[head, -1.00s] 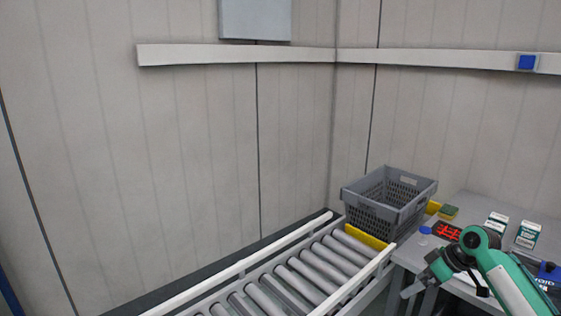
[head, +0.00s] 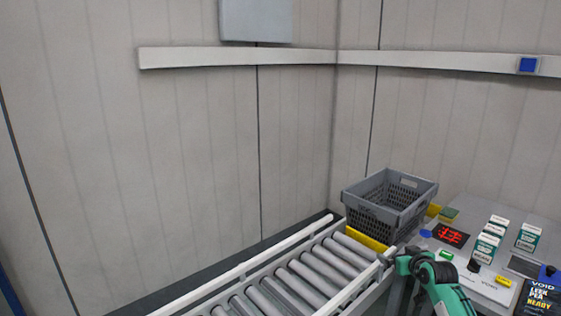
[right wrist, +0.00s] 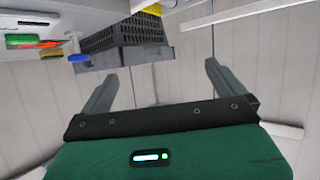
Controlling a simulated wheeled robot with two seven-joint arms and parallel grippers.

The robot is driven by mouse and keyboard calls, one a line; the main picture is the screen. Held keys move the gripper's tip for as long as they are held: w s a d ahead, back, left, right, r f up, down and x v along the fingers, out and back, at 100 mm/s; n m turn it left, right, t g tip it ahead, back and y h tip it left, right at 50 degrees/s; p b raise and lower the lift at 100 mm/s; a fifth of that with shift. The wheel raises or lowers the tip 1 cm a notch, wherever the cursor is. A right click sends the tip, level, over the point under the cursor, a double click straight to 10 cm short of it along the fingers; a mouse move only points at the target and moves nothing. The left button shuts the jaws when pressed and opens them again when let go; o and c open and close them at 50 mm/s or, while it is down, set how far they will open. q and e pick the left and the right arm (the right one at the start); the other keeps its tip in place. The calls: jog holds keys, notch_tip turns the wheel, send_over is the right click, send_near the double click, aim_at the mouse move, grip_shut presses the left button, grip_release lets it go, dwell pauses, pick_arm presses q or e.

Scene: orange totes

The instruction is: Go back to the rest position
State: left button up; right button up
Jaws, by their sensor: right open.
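My right gripper (head: 386,261) is at the lower right of the head view, beside the near right rail of the roller conveyor and in front of the table's left edge. In the right wrist view the gripper (right wrist: 160,72) has its two grey fingers wide apart with nothing between them. The green right arm comes up from the bottom edge. My left gripper is not in the head view.
A grey crate (head: 365,208) stands at the conveyor's (head: 300,270) far end. The rollers are bare.

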notch_tip(320, 180, up, 10)
jog(key=w+d+n+t+h, duration=0.2)
jog(key=d+t, duration=0.1)
jog(key=t, duration=0.3)
jog(key=s+a+f+m+g, duration=0.15)
jog(key=s+f, duration=0.25)
jog(key=f, duration=1)
jog(key=s+a+f+n+g, duration=0.1)
jog(key=s+f+g, duration=0.25)
jog(key=f, duration=1.15)
jog(key=s+a+f+g, duration=0.2)
jog(key=s+f+g, duration=0.1)
jog(key=s+f, duration=0.8)
jog(key=s+a+f+g, duration=0.2)
jog(key=s+f, duration=0.6)
jog(key=f, duration=0.6)
jog(key=s+a+f+g, duration=0.2)
jog(key=s+f, duration=0.5)
jog(key=s, duration=0.4)
jog(key=s+a+f+g, duration=0.1)
jog(key=s+f+g, duration=0.1)
jog(key=s+f, duration=0.7)
jog(key=s+a+f+g, duration=0.2)
jog(key=s, duration=1.2)
jog(key=s+a+f+g, duration=0.2)
jog(key=s, duration=1.3)
jog(key=shift+m+y, duration=0.4)
jog(key=shift+m, duration=0.05)
